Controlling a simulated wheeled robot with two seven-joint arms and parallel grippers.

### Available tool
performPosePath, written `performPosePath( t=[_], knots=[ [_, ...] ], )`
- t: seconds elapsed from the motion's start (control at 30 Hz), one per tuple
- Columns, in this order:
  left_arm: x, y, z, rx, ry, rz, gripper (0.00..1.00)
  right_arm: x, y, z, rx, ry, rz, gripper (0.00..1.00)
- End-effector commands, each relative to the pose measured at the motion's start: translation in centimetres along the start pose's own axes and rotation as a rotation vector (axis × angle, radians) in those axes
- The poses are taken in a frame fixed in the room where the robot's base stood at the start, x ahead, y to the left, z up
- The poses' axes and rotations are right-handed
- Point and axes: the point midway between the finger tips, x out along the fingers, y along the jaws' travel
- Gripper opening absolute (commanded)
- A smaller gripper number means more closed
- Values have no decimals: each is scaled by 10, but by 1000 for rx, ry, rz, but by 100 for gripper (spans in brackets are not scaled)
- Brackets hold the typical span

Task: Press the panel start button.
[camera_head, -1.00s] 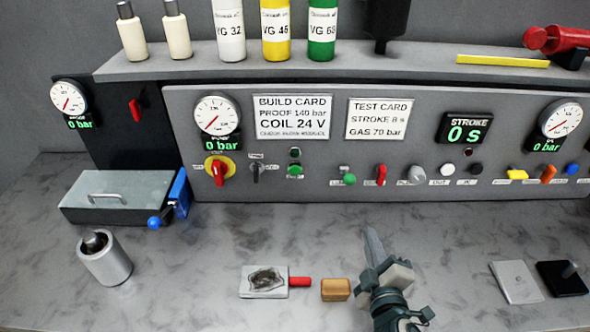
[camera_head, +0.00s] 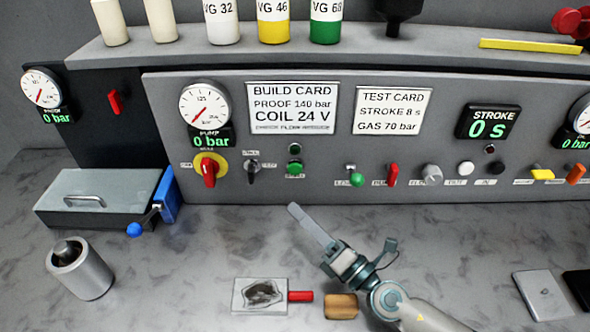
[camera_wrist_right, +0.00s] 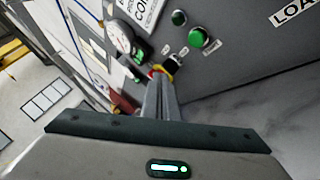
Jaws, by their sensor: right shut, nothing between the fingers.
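A round green button (camera_head: 295,168) sits on the grey panel (camera_head: 225,185), below a small dark green lamp (camera_head: 295,150); its label is too small to read. The button also shows in the wrist view (camera_wrist_right: 197,37), with the lamp (camera_wrist_right: 179,17) beside it. My right gripper (camera_head: 293,208) is shut and empty, its long fingers pointing up and left at the panel. The tips appear below the green button in the head view and apart from it. In the wrist view the shut fingers (camera_wrist_right: 158,88) point towards the red-and-yellow switch. My left gripper is not in view.
Left of the button are a black selector (camera_head: 253,167) and a red-and-yellow rotary switch (camera_head: 208,169). To its right are a green knob (camera_head: 356,179) and a red lever (camera_head: 392,174). A plate (camera_head: 249,295) and a tan block (camera_head: 341,306) lie on the bench.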

Motion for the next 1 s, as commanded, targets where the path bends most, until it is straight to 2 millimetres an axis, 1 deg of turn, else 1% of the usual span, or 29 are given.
performPosePath(
  t=[0.17,0.37,0.6,1.0],
  knots=[
    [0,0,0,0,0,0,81,1,0,1,1,-1,0,0],
    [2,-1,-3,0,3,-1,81,7,-5,5,2,-2,0,0],
    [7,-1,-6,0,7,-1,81,23,-16,17,1,-2,2,0],
    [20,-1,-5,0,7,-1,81,53,-40,38,1,-3,1,0]
  ],
)
